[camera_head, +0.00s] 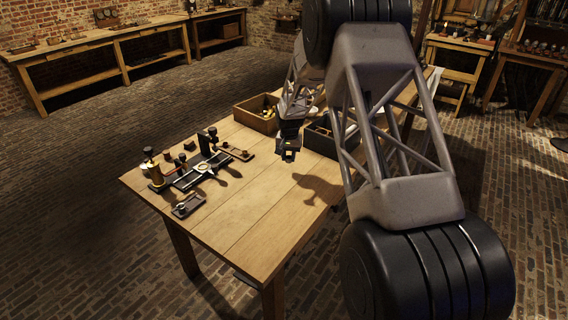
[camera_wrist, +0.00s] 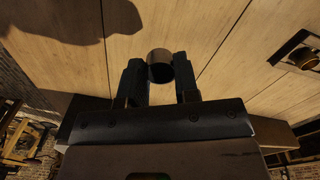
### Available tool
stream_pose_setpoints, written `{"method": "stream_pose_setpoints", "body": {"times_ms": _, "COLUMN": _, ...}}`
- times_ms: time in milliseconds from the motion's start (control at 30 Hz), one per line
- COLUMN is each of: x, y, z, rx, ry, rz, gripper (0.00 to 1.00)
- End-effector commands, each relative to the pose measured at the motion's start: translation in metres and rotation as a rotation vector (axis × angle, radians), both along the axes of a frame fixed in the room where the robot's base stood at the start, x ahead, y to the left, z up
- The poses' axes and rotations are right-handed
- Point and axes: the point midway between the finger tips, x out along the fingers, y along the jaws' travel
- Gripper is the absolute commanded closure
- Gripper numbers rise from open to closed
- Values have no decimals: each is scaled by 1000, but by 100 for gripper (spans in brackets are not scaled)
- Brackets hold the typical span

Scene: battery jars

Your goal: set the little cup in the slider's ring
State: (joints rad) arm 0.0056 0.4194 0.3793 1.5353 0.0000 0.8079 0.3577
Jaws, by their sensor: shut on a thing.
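My gripper (camera_head: 288,150) hangs above the middle of the wooden table. In the wrist view its two dark fingers (camera_wrist: 160,82) are shut on the little cup (camera_wrist: 159,63), a small dark round piece with a brownish face, held between the fingertips.
A wooden box (camera_head: 242,118) and a dark box (camera_head: 318,143) stand near my gripper at the table's back. A brass-and-black post (camera_head: 152,165) stands left of the slider. A small tray (camera_head: 188,206) lies in front. The table's (camera_head: 245,215) front middle is clear.

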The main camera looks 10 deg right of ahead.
Motion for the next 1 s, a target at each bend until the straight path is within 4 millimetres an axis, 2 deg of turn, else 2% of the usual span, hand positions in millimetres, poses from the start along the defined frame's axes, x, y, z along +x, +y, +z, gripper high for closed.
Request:
{"method": "stream_pose_setpoints", "body": {"times_ms": 100, "x": 16, "y": 15, "z": 10, "rx": 0, "ry": -1, "rz": 53, "gripper": 93}}
{"method": "stream_pose_setpoints", "body": {"times_ms": 367, "x": 37, "y": 61, "z": 33, "rx": 0, "ry": -2, "rz": 110, "gripper": 93}}
{"method": "stream_pose_setpoints", "body": {"times_ms": 467, "x": 44, "y": 88, "z": 44, "rx": 0, "ry": -2, "rz": 127, "gripper": 93}}
{"method": "stream_pose_setpoints", "body": {"times_ms": 700, "x": 57, "y": 164, "z": 75, "rx": 0, "ry": -2, "rz": 159, "gripper": 93}}
{"method": "stream_pose_setpoints", "body": {"times_ms": 1000, "x": 61, "y": 256, "z": 109, "rx": 0, "ry": -1, "rz": 170, "gripper": 93}}
